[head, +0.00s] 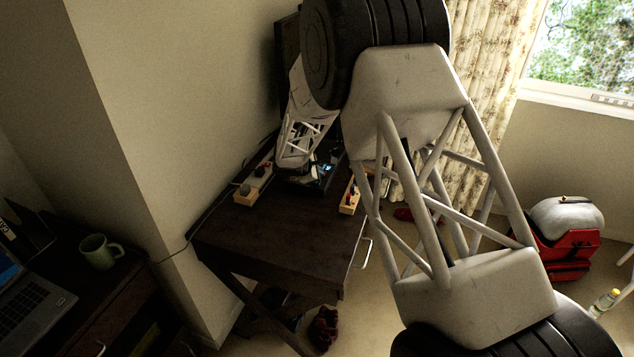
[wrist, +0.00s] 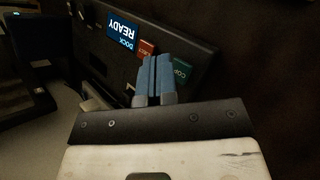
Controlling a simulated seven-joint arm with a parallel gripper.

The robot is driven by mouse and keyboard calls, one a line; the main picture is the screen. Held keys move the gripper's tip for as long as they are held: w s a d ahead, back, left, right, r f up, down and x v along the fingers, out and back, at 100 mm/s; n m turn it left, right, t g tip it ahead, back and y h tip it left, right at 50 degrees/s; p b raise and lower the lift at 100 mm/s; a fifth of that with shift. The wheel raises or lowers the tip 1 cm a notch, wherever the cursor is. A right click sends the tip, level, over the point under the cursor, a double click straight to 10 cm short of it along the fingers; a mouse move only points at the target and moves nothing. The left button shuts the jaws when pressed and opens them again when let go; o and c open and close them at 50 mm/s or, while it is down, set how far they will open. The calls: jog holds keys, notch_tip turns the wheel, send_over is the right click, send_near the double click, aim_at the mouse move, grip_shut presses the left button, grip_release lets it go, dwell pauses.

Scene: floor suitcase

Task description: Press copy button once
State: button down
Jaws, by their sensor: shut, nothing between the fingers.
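In the wrist view a dark device panel (wrist: 112,55) carries a lit blue display (wrist: 122,31) reading "DOCK READY". Beside the display is an orange-red button (wrist: 146,50), and further right a green button (wrist: 181,72) whose partly covered lettering starts "CO". My gripper (wrist: 158,60) has its blue fingers together and empty. In the picture its tips lie between the red and green buttons and overlap the edge of the green one. I cannot tell whether they touch it. In the head view the device (head: 325,172) is partly hidden by my arm.
The device stands on a dark wooden desk (head: 285,225) beside wooden blocks with knobs (head: 252,190) (head: 350,196). A monitor (head: 288,60) stands behind. At left are a green mug (head: 97,252) and a laptop (head: 35,300). The desk's front is clear.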

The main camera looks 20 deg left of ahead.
jog(key=shift+f, duration=0.8)
dwell(1.3)
jog(key=shift+r, duration=0.8)
jog(key=shift+r, duration=0.1)
jog(key=shift+r, duration=2.45)
jog(key=shift+d, duration=0.1)
